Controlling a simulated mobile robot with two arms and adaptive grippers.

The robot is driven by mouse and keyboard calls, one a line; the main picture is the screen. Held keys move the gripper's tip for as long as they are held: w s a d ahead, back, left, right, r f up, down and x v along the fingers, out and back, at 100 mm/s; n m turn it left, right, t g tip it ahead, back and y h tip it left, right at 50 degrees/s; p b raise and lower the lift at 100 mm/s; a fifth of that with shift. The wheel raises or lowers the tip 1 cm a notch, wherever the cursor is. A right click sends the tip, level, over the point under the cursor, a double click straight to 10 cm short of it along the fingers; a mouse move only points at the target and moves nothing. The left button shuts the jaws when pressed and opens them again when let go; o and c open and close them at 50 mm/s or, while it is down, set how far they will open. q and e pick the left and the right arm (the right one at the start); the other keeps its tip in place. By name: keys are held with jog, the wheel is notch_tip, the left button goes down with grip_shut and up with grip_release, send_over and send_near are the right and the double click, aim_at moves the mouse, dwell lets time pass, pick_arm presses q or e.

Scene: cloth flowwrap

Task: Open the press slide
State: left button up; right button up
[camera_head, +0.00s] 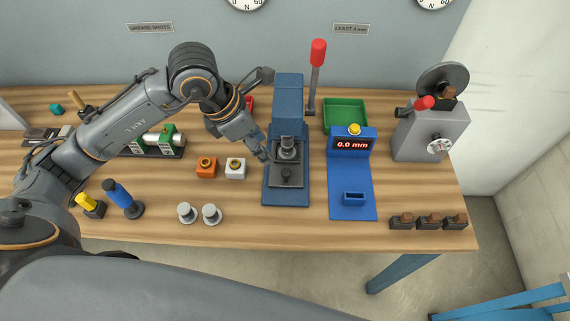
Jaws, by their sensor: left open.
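The blue press (288,100) stands upright near the middle of the wooden table. Its lever (318,52), with a red grip, points up on the right side. The press slide (287,178) looks like a dark plate with a small knob at the press's front, below a metal cylinder (287,148). I cannot tell how far the slide is drawn out. My left gripper (266,115) is open at the press's left side, one finger near the upper column and one near the lower front. Whether it touches the press is unclear. My right gripper is not in view.
An orange block (206,168) and a white block (235,169) sit left of the press, with two grey round pieces (199,213) in front. A blue gauge (352,143) reading 0.0 mm and a green tray (345,115) are to the right.

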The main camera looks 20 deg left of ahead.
aim_at(285, 172)
pick_arm(q)
jog(key=p+x, duration=0.2)
jog(key=x, duration=1.1)
jog(key=shift+s+d, duration=0.1)
grip_shut()
